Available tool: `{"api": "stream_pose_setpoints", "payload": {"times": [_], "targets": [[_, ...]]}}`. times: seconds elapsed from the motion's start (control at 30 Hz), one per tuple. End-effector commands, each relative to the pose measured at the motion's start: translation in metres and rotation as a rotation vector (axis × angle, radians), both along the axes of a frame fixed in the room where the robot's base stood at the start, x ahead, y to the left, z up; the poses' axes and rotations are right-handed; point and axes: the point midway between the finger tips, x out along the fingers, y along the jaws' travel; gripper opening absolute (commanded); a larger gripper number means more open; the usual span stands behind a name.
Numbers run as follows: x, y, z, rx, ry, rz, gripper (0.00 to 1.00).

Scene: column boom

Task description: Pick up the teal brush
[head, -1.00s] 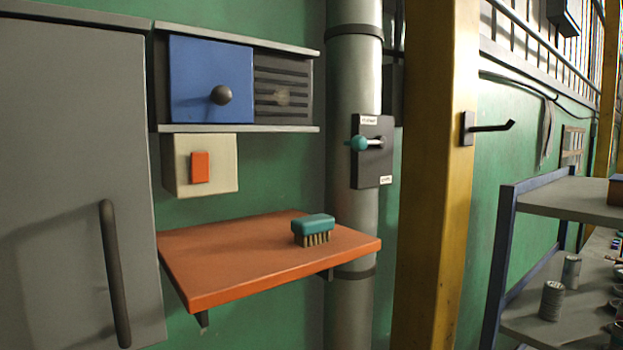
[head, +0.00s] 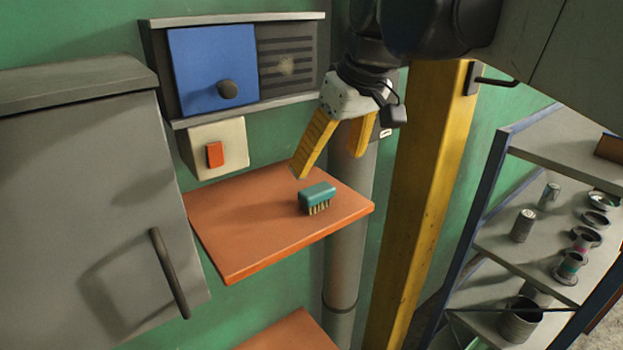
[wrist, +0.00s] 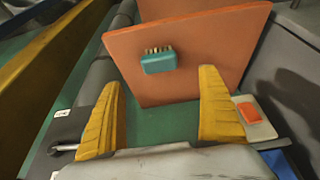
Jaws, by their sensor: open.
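The teal brush (head: 317,194) lies bristles down on the orange shelf (head: 245,240), near its right end. It also shows in the wrist view (wrist: 158,63), beyond the fingertips and between their lines, with its tan bristles at the top edge. My gripper (head: 329,176) has yellow fingers, spread apart and empty. In the head view it hangs above the brush, with the left fingertip just up and left of it. In the wrist view my gripper (wrist: 163,80) has a clear gap between its fingers. The brush is apart from both fingers.
A grey cabinet (head: 80,190) stands at the left. A blue panel with a dark knob (head: 228,90) and a box with an orange switch (head: 214,154) are above the shelf. A grey pipe (head: 345,240) and yellow post (head: 420,200) stand right. A rack (head: 540,255) holds cans.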

Motion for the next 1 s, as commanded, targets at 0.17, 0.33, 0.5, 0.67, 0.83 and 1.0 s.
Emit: {"api": "stream_pose_setpoints", "payload": {"times": [0.17,0.33,0.5,0.67,0.83,1.0], "targets": [[0.009,0.008,-0.019,0.0,0.003,0.012,0.88],[0.017,0.012,-0.042,0.0,0.003,0.009,0.88],[0.02,0.014,-0.055,0.0,0.003,0.008,0.88],[0.022,0.015,-0.078,0.0,0.003,0.008,0.88],[0.028,0.02,-0.097,0.0,0.003,0.009,0.88],[0.029,0.02,-0.1,0.0,0.002,0.008,0.88]]}}
